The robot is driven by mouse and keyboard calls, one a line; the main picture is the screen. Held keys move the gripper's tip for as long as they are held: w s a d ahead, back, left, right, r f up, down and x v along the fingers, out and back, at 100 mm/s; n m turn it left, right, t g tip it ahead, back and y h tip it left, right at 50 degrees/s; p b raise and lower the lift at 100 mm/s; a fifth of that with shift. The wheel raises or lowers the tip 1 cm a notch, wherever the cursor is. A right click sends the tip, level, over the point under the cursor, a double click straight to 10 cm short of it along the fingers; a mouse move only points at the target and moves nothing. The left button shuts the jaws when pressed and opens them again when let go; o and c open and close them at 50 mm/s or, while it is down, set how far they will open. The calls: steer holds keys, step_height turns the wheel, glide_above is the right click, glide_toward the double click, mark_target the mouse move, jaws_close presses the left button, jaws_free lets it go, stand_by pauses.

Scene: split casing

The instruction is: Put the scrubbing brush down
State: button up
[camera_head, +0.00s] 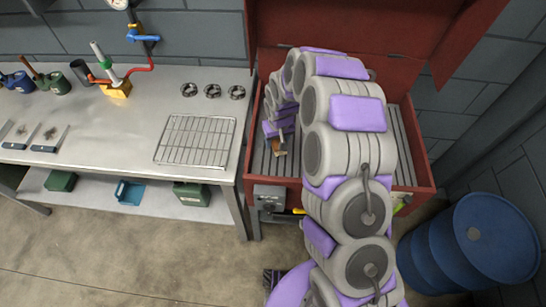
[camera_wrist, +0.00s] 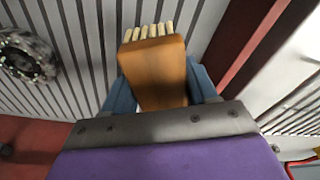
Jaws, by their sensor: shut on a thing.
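The scrubbing brush (camera_wrist: 155,70) has an orange-brown wooden block with a row of pale bristles at its far end. My gripper (camera_wrist: 160,90) is shut on the block, with a blue-grey finger on each side. In the head view the brush (camera_head: 280,152) is a small brown shape below my gripper (camera_head: 279,142), inside the red open-lidded basin (camera_head: 424,172). The grey slatted floor (camera_wrist: 85,50) of the basin lies beneath the brush. I cannot tell whether the bristles touch it.
A round dark metal part (camera_wrist: 27,57) lies on the slats at the left in the wrist view. A steel bench (camera_head: 90,125) with a wire rack (camera_head: 196,140) and several metal rings (camera_head: 212,91) stands left of the basin. A blue drum (camera_head: 480,240) stands at the right.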

glide_above(277, 158)
steer(key=d, duration=0.1)
steer(key=f, duration=0.4)
steer(key=shift+w+d+f+b, duration=0.1)
steer(key=shift+d+f+b, duration=0.1)
steer(key=shift+b, duration=0.15)
steer(key=f, duration=0.1)
steer(key=a+f, duration=0.2)
steer(key=f, duration=0.1)
steer(key=shift+a+f+b, duration=0.1)
steer(key=shift+a+b, duration=0.15)
steer(key=shift+b, duration=0.1)
steer(key=shift+d, duration=1.05)
steer(key=o, duration=1.1)
steer(key=shift+s+a+f, duration=0.1)
steer(key=shift+s+a, duration=0.1)
steer(key=shift+a, duration=0.25)
